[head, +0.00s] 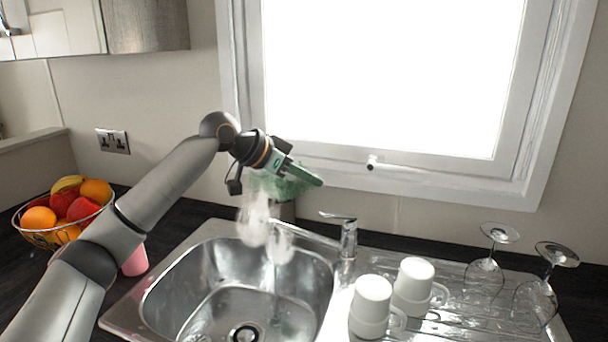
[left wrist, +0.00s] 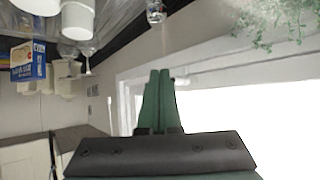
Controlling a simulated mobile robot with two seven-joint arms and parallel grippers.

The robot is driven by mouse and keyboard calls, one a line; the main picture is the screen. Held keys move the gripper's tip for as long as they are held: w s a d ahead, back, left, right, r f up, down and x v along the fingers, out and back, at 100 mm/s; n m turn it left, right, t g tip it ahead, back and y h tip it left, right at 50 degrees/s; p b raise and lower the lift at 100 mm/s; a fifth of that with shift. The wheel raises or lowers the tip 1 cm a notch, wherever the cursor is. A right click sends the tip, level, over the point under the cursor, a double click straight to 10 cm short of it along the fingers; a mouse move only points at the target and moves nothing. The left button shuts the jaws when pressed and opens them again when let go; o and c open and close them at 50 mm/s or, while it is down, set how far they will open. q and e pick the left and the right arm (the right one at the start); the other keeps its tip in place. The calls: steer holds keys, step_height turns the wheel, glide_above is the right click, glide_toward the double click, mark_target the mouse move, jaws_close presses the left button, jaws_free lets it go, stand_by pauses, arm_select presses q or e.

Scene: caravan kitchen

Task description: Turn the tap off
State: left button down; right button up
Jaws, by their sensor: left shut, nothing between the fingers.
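The chrome tap (head: 348,242) stands at the back right of the steel sink (head: 215,225). Its lever (head: 337,216) points left, and its spout reaches left over the basin. A thin pale streak below the spout looks like running water. My left gripper (head: 318,181) is shut and empty, up and to the left of the tap, in front of the window and apart from the lever. In the left wrist view, the shut green fingers (left wrist: 158,80) show at the centre, and part of the tap (left wrist: 156,12) shows at the top edge. My right gripper is not in view.
Two white mugs (head: 371,298) and upturned glasses (head: 484,268) stand on the drainer right of the tap. A green plant (head: 272,186) is behind my gripper. A fruit bowl (head: 35,240) and pink cup (head: 135,262) are left. Pale blurry shapes hang over the sink.

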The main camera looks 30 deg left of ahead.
arm_select(q)
glide_above(321, 214)
steer(key=w+d, duration=0.1)
steer(key=w, duration=0.1)
step_height(321, 214, down, 3)
steer(key=shift+s+f, duration=0.1)
steer(key=shift+f, duration=0.05)
steer(key=shift+s+a+f, duration=0.15)
steer(key=shift+s+f, duration=0.1)
steer(key=shift+f, duration=0.35)
steer(key=shift+s+a+f, duration=0.1)
steer(key=shift+s+f, duration=0.1)
steer(key=shift+f, duration=0.45)
steer(key=shift+s+a+f, duration=0.15)
steer(key=shift+s+f, duration=0.1)
steer(key=shift+f, duration=0.35)
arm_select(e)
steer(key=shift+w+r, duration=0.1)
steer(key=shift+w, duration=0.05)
arm_select(q)
steer(key=shift+f, duration=0.1)
